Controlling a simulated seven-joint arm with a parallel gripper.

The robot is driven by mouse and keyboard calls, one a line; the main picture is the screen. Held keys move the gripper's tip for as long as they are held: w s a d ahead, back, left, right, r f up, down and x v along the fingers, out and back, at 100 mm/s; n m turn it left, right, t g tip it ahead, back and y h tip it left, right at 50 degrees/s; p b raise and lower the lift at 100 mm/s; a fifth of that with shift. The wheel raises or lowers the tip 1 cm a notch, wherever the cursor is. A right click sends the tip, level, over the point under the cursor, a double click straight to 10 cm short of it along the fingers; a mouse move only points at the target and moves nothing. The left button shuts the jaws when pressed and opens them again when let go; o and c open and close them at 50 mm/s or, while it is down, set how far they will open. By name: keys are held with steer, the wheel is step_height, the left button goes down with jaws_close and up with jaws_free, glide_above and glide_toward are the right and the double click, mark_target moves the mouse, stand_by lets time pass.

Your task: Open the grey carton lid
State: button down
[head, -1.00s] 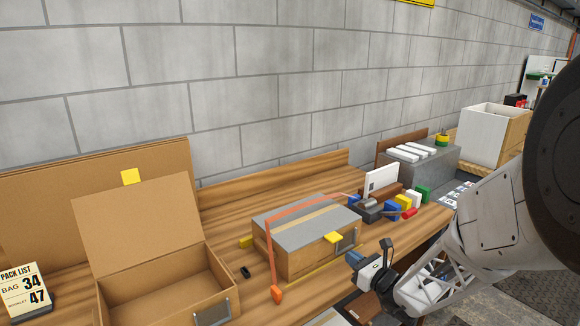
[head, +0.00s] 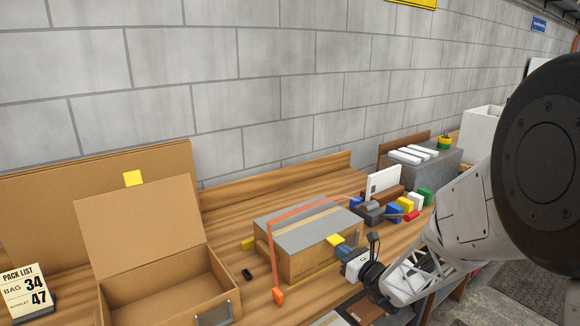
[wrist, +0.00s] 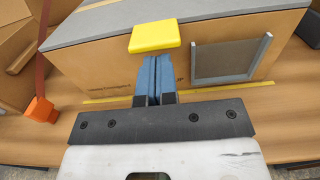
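The grey-lidded carton (head: 305,262) stands on the bench with its grey lid (head: 290,235) down. A yellow tab (head: 335,240) sticks out at the lid's front edge; the wrist view also shows this tab (wrist: 155,37). My gripper (head: 345,252) is at the carton's front, just below the tab. In the wrist view the blue fingertips of my gripper (wrist: 154,62) are close together with nothing visible between them. Their tips meet the tab's lower edge; whether they touch it I cannot tell.
An orange strap (head: 271,262) hangs over the carton's left side, ending in an orange piece on the bench. An open brown carton (head: 165,285) stands at left. A small black object (head: 247,274) lies between the cartons.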

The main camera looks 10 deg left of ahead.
mark_target(338, 240)
steer(key=shift+x, duration=0.9)
steer(key=shift+w+a+r, duration=0.15)
steer(key=shift+r, duration=2.35)
steer(key=shift+w+a+r, duration=0.15)
steer(key=shift+r, duration=0.8)
steer(key=shift+w+a+r, duration=0.15)
steer(key=shift+r, duration=0.75)
steer(key=shift+w+a+r, duration=0.1)
steer(key=shift+a+r, duration=0.05)
steer(key=shift+r, duration=0.8)
steer(key=w+a+r, duration=0.4)
steer(key=w+a, duration=0.3)
steer(key=w+a+r, duration=0.4)
steer(key=w+a, duration=0.4)
steer(key=shift+w+a, duration=0.2)
steer(key=shift+w, duration=0.05)
